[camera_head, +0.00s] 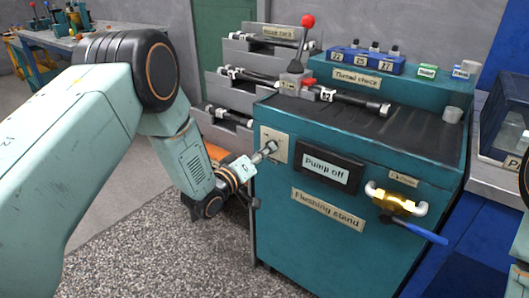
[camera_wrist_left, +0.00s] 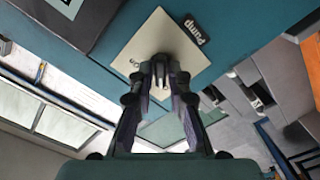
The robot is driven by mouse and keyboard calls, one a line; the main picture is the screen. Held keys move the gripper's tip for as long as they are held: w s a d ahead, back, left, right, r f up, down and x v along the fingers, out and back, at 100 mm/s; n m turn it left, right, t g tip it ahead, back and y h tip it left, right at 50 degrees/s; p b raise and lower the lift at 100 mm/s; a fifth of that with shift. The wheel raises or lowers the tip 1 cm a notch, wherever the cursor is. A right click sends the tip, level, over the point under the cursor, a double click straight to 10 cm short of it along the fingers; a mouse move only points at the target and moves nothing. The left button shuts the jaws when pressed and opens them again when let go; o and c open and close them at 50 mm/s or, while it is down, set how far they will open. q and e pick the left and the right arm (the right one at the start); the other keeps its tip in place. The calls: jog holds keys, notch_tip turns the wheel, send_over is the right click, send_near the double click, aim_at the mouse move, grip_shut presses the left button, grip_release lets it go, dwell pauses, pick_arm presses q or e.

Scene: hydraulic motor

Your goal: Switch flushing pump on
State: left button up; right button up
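The teal flushing stand (camera_head: 290,235) bears a pale square switch plate (camera_head: 267,136) with a silver toggle lever (camera_head: 265,152) sticking out. A dark display (camera_head: 327,168) beside it reads "Pump off". My left gripper (camera_wrist_left: 160,72) is in front of the plate, which also shows in the left wrist view (camera_wrist_left: 185,62) with a "Pump" label (camera_wrist_left: 194,30). Its fingertips are close together over the plate's lower part. They cover the lever there, so I cannot tell whether they grip it. My right gripper is out of view.
A brass valve (camera_head: 397,203) with a blue handle (camera_head: 413,230) sticks out on the stand's front right. A red-knobbed lever (camera_head: 303,48) stands on top, near a hose (camera_head: 350,98). Grey racks (camera_head: 240,90) stand behind left. The speckled floor in front is clear.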

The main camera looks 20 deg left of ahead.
pick_arm(q)
grip_shut()
jog(key=shift+a+m+p, duration=0.1)
jog(key=shift+m+p, duration=3.3)
jog(key=shift+m, duration=5.6)
